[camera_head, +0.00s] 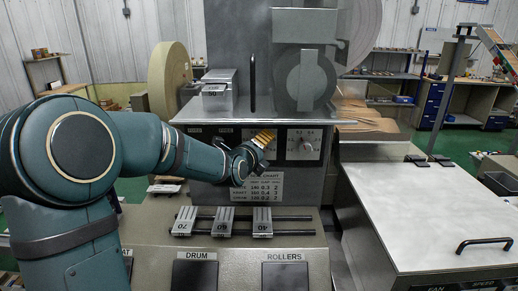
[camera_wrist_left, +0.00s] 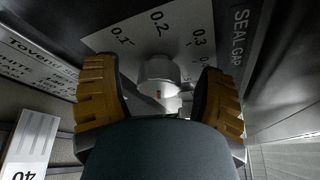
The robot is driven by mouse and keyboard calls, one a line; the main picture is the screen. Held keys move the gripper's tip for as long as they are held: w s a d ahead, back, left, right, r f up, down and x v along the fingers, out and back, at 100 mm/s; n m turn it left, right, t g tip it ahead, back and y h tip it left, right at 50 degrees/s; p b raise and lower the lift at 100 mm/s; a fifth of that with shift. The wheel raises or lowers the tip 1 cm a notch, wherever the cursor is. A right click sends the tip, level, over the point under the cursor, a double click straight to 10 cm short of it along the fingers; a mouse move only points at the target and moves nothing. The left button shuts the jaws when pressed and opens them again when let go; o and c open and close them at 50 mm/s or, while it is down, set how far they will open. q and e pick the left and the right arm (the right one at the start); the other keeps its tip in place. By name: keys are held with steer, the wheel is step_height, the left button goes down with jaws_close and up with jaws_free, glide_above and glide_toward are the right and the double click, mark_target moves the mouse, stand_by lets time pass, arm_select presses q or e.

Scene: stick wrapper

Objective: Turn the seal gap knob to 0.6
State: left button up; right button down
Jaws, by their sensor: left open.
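In the head view the knob (camera_head: 306,147) is on the machine's front panel. My left gripper (camera_head: 265,139) is open just left of the plate. In the left wrist view its two yellow ridged fingers (camera_wrist_left: 160,98) stand on either side of the knob, apart from it. The exact knob setting cannot be read.
A printed chart (camera_head: 262,186) is below the panel. Several numbered sliding blocks (camera_head: 223,222) sit on dark rails under it. A metal shelf (camera_head: 350,116) overhangs the panel. A flat grey-topped unit (camera_head: 425,205) stands at the right.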

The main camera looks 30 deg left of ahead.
arm_select(q)
steer(key=v, duration=1.2)
stand_by(0.5)
